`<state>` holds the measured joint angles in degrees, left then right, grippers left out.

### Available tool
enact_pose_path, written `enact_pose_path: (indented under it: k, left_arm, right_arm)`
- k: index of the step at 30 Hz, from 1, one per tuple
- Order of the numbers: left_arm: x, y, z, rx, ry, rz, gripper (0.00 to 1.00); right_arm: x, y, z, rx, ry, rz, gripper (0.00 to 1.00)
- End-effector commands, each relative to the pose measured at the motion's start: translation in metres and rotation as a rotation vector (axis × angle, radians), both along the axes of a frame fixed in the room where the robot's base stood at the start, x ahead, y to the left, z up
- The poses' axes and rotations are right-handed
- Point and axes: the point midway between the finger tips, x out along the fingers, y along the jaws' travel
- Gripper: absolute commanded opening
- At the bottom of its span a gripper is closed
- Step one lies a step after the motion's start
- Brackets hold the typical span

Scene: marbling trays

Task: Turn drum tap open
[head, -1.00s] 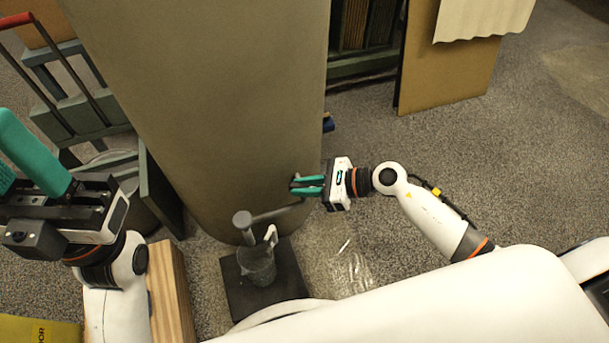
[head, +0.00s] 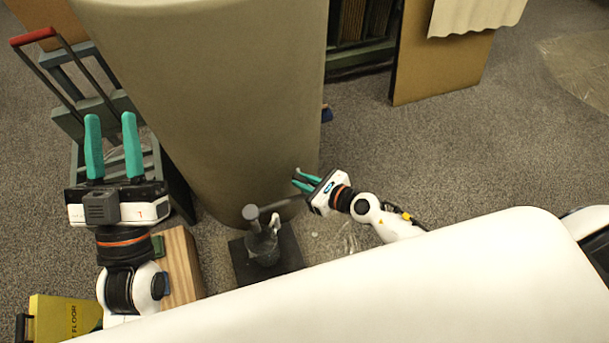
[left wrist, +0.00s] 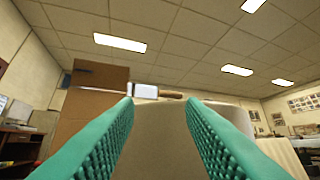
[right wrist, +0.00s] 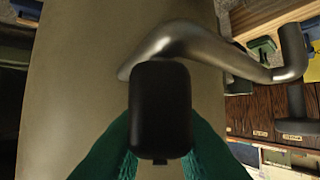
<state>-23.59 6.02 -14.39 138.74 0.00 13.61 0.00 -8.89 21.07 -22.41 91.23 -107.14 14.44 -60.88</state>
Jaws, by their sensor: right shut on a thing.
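The drum (head: 220,90) is a large beige-grey cylinder standing upright in the head view. Its tap (head: 282,203) is a grey metal pipe low on the drum's side, and the bent pipe (right wrist: 185,42) fills the upper right wrist view. My right gripper (head: 302,181) is beside the drum at the tap. In the right wrist view its green fingers are shut on the black tap handle (right wrist: 160,105), covering part of it. My left gripper (head: 111,116) is open and empty, left of the drum. Its spread fingers also show in the left wrist view (left wrist: 160,101).
A dark cup (head: 263,248) stands below the pipe's end on a black plate (head: 290,248). A wooden block (head: 180,262) and a yellow floor sign (head: 62,318) are at lower left.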

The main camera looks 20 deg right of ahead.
Motion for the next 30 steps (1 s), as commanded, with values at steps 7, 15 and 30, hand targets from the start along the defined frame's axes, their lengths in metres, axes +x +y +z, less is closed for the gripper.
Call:
enact_pose_path:
  k: [7,15,30]
  left_arm:
    - [0.029,0.003,-0.063,0.132,0.477,0.028,0.36]
    - [0.015,0.019,-0.136,0.25,0.946,0.054,0.36]
    - [-0.072,0.054,-0.213,0.397,1.623,0.087,0.36]
  right_arm:
    - [-0.001,0.001,0.003,0.002,0.005,-0.1,0.0]
    - [-0.001,0.001,0.003,0.001,0.005,-0.213,0.0]
    - [-0.001,0.0,0.001,-0.001,0.004,-0.439,0.0]
